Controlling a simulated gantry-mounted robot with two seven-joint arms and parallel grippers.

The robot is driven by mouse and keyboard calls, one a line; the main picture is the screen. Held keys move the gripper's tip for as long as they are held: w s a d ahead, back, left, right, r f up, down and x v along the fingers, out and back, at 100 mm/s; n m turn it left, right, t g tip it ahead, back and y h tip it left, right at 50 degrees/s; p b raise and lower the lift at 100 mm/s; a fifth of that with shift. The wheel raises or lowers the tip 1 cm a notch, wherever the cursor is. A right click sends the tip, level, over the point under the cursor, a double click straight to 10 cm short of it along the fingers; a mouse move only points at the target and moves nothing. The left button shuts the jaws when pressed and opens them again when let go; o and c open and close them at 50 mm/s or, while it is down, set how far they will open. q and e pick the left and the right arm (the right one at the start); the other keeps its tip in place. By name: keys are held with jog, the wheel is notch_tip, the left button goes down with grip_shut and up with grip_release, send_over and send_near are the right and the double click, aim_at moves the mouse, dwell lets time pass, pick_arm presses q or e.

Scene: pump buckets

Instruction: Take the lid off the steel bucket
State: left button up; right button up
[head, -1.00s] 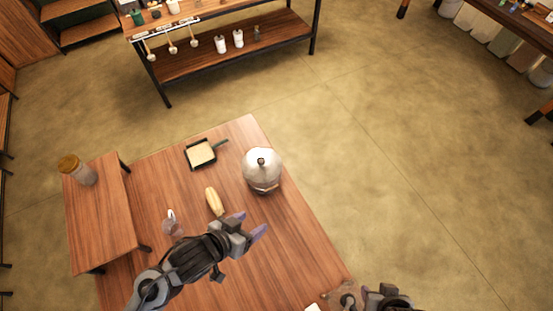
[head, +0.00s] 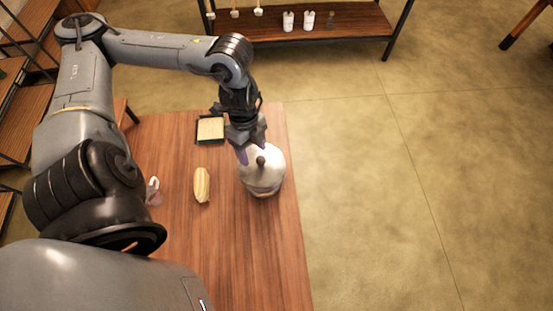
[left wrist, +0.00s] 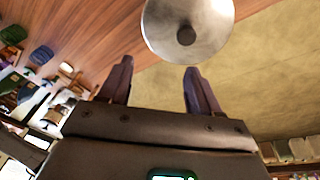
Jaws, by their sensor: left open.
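The steel bucket (head: 263,186) stands upright near the right edge of the wooden table, with its domed lid (head: 272,164) on top. A dark round knob (head: 260,161) sticks up from the lid's middle. My left gripper (head: 249,152) is open and empty at the lid's far left side, close to the knob. In the left wrist view, the lid (left wrist: 208,22) and knob (left wrist: 186,36) lie ahead of the two spread fingertips (left wrist: 158,66), with nothing between the fingers. I cannot tell whether a finger touches the lid. My right gripper does not show.
On the table (head: 235,250) lie a yellowish ribbed item (head: 202,185), a square dark pan (head: 210,129) with a pale slab in it, and a small clear cup-like item (head: 153,191). A shelf (head: 330,22) stands beyond. The table's front part is clear.

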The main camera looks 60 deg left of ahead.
pick_arm(q)
jog(key=w+a, duration=0.1)
jog(key=a, duration=0.1)
jog(key=t, duration=0.1)
send_over(261, 159)
jog(key=shift+y, duration=0.3)
jog(key=f, duration=0.2)
jog(key=s+f, duration=0.1)
jog(key=f, duration=0.1)
jog(key=shift+b, duration=0.35)
jog(key=shift+w+a+f, duration=0.1)
jog(key=shift+w+f, duration=0.1)
jog(key=shift+f, duration=1.15)
jog(key=shift+w+f, duration=0.15)
jog(key=shift+f, duration=1.2)
jog(key=shift+c, duration=0.3)
grip_shut()
